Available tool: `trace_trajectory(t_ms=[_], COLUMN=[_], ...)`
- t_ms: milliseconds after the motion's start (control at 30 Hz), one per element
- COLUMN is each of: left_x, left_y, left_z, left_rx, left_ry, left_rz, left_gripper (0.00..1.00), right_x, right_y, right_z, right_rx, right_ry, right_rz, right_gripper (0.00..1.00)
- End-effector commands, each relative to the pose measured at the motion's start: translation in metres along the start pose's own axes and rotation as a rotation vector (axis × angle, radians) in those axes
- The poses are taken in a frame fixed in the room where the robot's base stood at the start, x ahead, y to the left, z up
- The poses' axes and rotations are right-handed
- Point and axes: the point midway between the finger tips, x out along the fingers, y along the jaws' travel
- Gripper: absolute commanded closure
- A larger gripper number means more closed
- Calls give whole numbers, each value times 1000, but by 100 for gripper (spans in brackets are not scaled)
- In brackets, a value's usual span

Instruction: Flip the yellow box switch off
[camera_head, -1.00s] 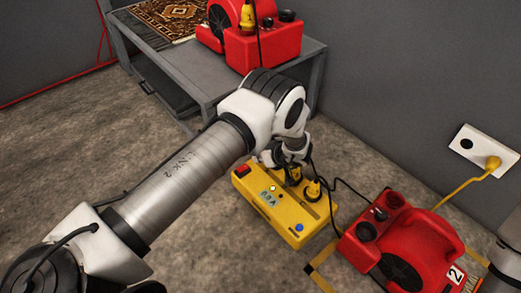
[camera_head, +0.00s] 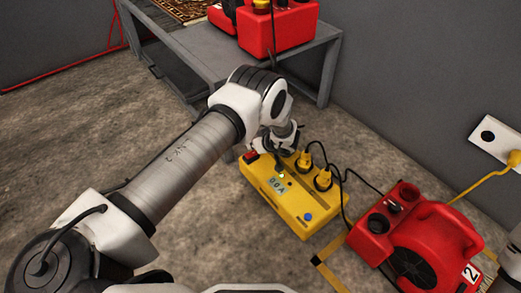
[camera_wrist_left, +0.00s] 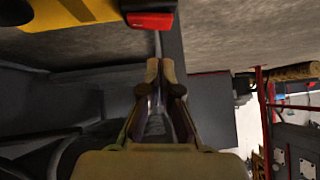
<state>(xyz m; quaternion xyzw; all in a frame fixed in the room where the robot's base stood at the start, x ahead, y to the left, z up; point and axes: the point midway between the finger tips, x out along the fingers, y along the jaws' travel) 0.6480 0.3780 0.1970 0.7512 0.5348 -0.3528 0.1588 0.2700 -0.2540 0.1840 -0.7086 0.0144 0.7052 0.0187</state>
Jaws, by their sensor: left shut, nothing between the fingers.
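The yellow box (camera_head: 275,205) lies on the floor near the middle of the head view, with yellow plugs, a small display and a blue button on top. Its red switch (camera_head: 251,157) is at the far left corner. In the wrist view the red switch (camera_wrist_left: 150,21) shows at the top, beside part of the yellow box (camera_wrist_left: 75,14). My left gripper (camera_head: 272,150) is at the box's far end, close to the switch. In the wrist view its fingertips (camera_wrist_left: 160,67) are together and empty, with the switch just beyond them. Contact cannot be told. My right gripper is not in view.
A red blower (camera_head: 425,235) stands right of the box, its black cable running to a plug. A grey table (camera_head: 200,65) with another red blower (camera_head: 285,30) stands behind. A wall outlet (camera_head: 490,135) is at right. Floor is clear at left.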

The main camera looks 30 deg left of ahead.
Motion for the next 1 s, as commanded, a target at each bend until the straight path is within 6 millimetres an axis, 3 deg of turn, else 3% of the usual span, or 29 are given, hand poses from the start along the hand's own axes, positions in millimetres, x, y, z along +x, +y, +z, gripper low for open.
trace_trajectory(t_ms=[33, 200, 600, 767, 1000], left_x=[11, 24, 24, 26, 28], left_y=[1, 0, 0, -3, -1], left_z=[14, 27, 28, 29, 31], left_rx=[3, 1, 0, -39, -39], left_ry=[-1, -1, -1, 3, 3], left_rz=[0, 0, 2, 43, 41], left_gripper=[100, 100, 100, 100, 100], right_x=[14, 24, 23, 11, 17], right_y=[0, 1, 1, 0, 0], right_z=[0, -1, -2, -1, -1], right_rx=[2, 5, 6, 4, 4], right_ry=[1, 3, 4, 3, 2], right_rz=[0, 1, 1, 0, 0], right_gripper=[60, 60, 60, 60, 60])
